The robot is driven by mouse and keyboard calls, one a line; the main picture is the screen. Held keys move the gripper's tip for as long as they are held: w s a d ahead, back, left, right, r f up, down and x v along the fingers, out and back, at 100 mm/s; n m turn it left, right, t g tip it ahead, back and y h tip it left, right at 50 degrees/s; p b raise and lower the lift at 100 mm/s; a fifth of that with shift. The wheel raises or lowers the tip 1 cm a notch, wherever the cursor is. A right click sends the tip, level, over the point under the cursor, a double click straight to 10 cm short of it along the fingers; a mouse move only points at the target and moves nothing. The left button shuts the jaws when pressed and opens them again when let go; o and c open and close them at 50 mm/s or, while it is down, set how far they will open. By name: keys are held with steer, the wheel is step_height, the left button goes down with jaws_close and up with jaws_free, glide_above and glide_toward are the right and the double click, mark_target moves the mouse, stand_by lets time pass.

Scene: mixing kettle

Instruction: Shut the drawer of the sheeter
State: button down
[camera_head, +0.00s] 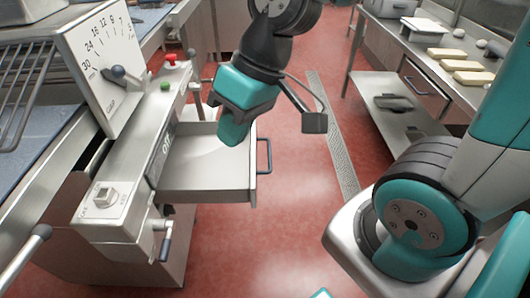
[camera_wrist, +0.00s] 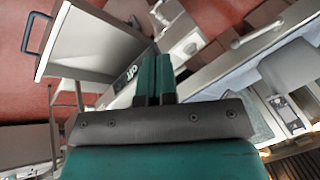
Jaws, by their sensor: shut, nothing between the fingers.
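The sheeter (camera_head: 130,185) is a steel machine at the left with a gap dial (camera_head: 105,60). Its drawer (camera_head: 205,185) stands open, sticking out to the right over the red floor, and looks empty. The drawer's dark handle (camera_head: 265,156) is on its right-hand front. In the wrist view the drawer (camera_wrist: 85,45) and handle (camera_wrist: 37,33) are at the upper left. My gripper (camera_head: 233,132) is shut and empty. In the head view it overlaps the drawer's far right part, apparently above it; contact cannot be told. The wrist view shows its closed fingers (camera_wrist: 155,80).
A red button (camera_head: 170,58) and a green button (camera_head: 165,87) sit on the sheeter's top. A floor drain (camera_head: 333,135) runs right of the drawer. A steel counter (camera_head: 440,75) with pale blocks stands at the right. The floor beside the handle is clear.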

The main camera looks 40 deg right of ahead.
steer(key=w+d+f+m+t+h+b, duration=0.1)
steer(key=w+d+f+m+t+b, duration=0.2)
steer(key=w+d+f, duration=0.5)
steer(key=w+d+f+m+t+h+b, duration=0.1)
steer(key=w+d+f+m+b, duration=0.3)
steer(key=d+f, duration=0.5)
steer(key=w+d+f+m+t+h+b, duration=0.1)
steer(key=w+d+f+m+t+b, duration=0.25)
steer(key=f, duration=0.75)
steer(key=w+f+g, duration=0.1)
steer(key=w+f, duration=0.5)
steer(key=f, duration=0.1)
steer(key=shift+w+f+g, duration=0.3)
steer(key=shift+g, duration=0.05)
